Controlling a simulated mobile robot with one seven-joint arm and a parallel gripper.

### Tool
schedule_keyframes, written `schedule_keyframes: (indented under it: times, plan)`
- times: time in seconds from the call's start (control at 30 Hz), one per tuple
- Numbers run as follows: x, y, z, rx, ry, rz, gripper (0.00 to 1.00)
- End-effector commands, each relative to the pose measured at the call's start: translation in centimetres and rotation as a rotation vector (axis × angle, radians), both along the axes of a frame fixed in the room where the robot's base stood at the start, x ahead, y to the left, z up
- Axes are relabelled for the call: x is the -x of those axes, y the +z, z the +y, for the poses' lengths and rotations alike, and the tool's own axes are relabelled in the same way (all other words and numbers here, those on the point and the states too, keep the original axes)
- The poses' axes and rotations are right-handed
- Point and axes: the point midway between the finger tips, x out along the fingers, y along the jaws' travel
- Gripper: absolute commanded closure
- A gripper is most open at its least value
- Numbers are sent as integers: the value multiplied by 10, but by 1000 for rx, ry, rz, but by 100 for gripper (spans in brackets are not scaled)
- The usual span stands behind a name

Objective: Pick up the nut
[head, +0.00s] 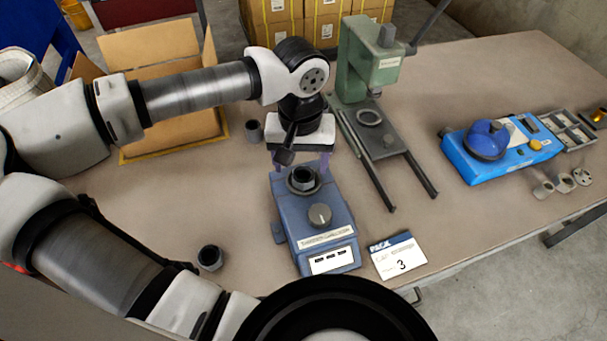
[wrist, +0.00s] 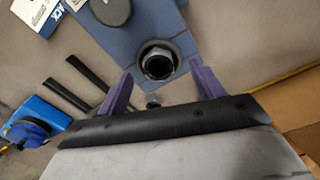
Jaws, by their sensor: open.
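A dark grey hexagonal nut (head: 303,178) sits in the round black socket on top of the blue machine (head: 327,216). In the wrist view this nut (wrist: 158,63) shows its open bore, ringed by the socket. My gripper (head: 300,166) is open, with its purple fingers above the rear of the machine. In the wrist view my gripper (wrist: 162,68) has one finger on either side of the nut in the picture, with nothing held. Whether the fingers reach down to the nut's height is unclear. Similar dark nuts stand on the table at front left (head: 210,257) and behind my gripper (head: 254,132).
A green press (head: 370,60) with two dark rails stands right of my gripper. An open cardboard box (head: 160,60) is at back left. A bright blue device (head: 500,150) stands farther right, with open table between.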

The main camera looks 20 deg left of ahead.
Motion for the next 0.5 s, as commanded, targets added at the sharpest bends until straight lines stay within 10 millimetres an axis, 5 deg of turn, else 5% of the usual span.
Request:
schedule_keyframes:
  times: [0.3,0.5]
  plan:
    - [-8,-40,-4,2,0,3,33]
    - [-8,-45,-3,0,0,1,33]
